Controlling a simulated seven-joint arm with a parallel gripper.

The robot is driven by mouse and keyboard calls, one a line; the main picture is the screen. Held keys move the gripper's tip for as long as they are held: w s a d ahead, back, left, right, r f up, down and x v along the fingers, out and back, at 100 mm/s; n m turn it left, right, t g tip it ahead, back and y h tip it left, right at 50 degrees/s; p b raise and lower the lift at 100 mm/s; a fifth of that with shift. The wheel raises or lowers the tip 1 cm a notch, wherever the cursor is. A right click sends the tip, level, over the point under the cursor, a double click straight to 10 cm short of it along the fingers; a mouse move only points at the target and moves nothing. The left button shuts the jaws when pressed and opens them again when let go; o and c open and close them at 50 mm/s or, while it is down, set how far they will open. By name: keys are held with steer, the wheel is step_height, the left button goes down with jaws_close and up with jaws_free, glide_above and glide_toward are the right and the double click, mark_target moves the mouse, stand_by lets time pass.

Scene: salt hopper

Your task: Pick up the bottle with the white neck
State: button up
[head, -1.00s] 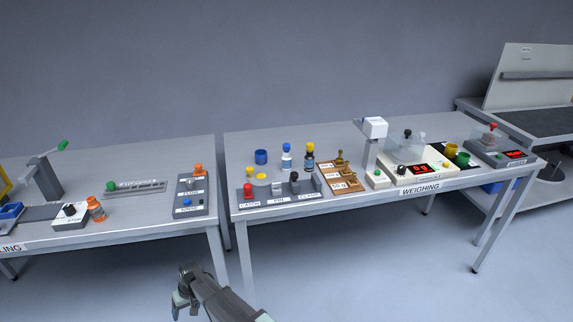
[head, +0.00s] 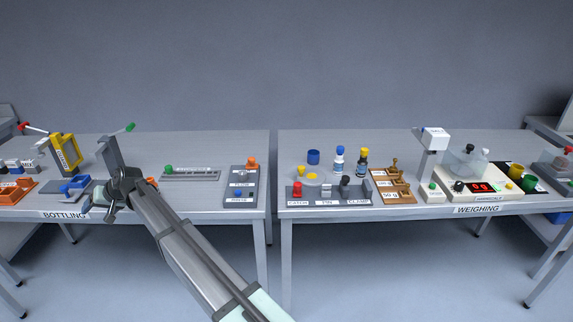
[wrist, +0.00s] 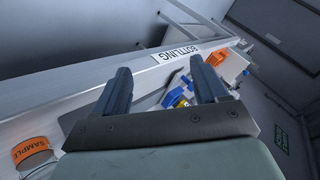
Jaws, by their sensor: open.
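In the head view a small bottle with a blue cap (head: 339,162) stands upright on the weighing table; white shows below its cap. Beside it stands a dark bottle with a yellow cap (head: 362,164). Their necks are too small to tell apart surely. My gripper (head: 97,212) is over the front of the bottling table, far left of both bottles. In the wrist view its jaws (wrist: 162,88) are apart with nothing held between them. An orange-labelled sample container (wrist: 34,154) shows at the lower left of that view; in the head view my arm mostly hides it.
A blue cylinder (head: 313,157) stands left of the bottles. A catch, pin and clamp panel (head: 328,194) lies in front of them, with brass weights (head: 391,180) to the right. A gap separates the two tables. A post with a green handle (head: 112,150) rises behind my gripper.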

steer(key=w+d+r+t, duration=0.1)
steer(key=w+d+r, duration=0.15)
steer(key=r, duration=0.35)
steer(key=w+d+r, duration=0.1)
steer(key=w+r, duration=0.2)
steer(key=r, duration=0.3)
steer(key=w+d+m+t+h, duration=0.1)
steer(key=w+d, duration=0.4)
steer(key=d, duration=0.3)
steer(key=w+d+r+h, duration=0.1)
steer(key=w+d, duration=0.3)
steer(key=d, duration=0.4)
steer(key=w+d+m+t+h, duration=0.1)
steer(key=w+d, duration=0.4)
steer(key=d, duration=0.4)
steer(key=m+h, duration=0.4)
steer(key=h, duration=0.3)
glide_toward(340, 153)
steer(key=x, duration=0.4)
steer(key=w+x, duration=0.1)
steer(key=x, duration=0.1)
steer(key=shift+d+r, duration=0.2)
steer(key=shift+d, duration=0.1)
steer(key=shift+x, duration=3.15)
steer(key=shift+s+a+f, duration=0.1)
steer(key=shift+s+a, duration=0.05)
steer(key=shift+s, duration=0.05)
